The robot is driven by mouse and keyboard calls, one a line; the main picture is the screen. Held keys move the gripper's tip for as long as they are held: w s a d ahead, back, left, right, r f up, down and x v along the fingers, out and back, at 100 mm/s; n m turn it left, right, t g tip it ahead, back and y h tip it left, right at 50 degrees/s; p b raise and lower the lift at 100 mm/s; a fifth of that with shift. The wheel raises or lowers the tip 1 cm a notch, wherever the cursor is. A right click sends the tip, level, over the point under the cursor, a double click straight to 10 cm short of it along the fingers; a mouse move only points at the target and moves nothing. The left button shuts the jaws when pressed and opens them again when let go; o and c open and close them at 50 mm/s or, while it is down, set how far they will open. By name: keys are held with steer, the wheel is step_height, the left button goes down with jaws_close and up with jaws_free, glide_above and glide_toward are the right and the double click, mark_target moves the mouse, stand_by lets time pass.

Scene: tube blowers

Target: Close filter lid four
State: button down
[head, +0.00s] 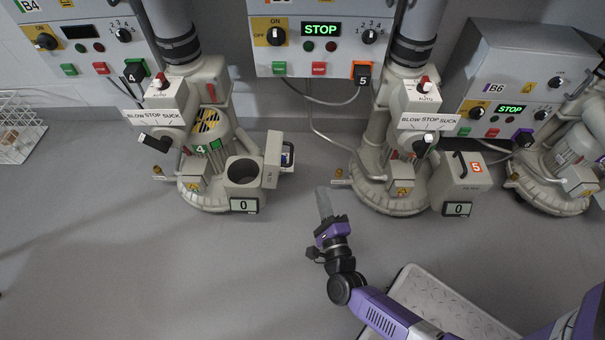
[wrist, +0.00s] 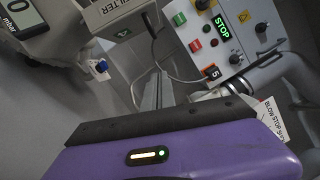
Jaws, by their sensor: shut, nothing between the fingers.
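Blower four (head: 205,140) stands left of centre in the head view, marked with a green 4. Its round filter housing (head: 243,170) is open at the top, and the dark inside shows. Filter lid four (head: 275,158) stands upright at the housing's right side, with its handle on the right. In the wrist view, part of the lid with the FILTER label (wrist: 122,14) shows at the top. My gripper (head: 324,203) is shut and empty, to the right of and nearer than the lid, apart from it. Its fingers (wrist: 158,92) show in the wrist view.
Blower five (head: 395,150) stands to the right of my gripper, its filter lid (head: 467,168) closed. A cable (head: 335,143) hangs between the blowers. Control boxes line the wall. The grey surface in front of blower four is clear.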

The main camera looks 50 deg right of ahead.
mark_target(279, 161)
steer(key=w+d+r+b, duration=0.2)
steer(key=w+d, duration=0.1)
steer(key=w, duration=0.7)
steer(key=shift+w+d+r+b, duration=0.15)
steer(key=shift+w+d+b, duration=0.15)
steer(key=shift+w+d, duration=0.1)
steer(key=shift+r, duration=0.15)
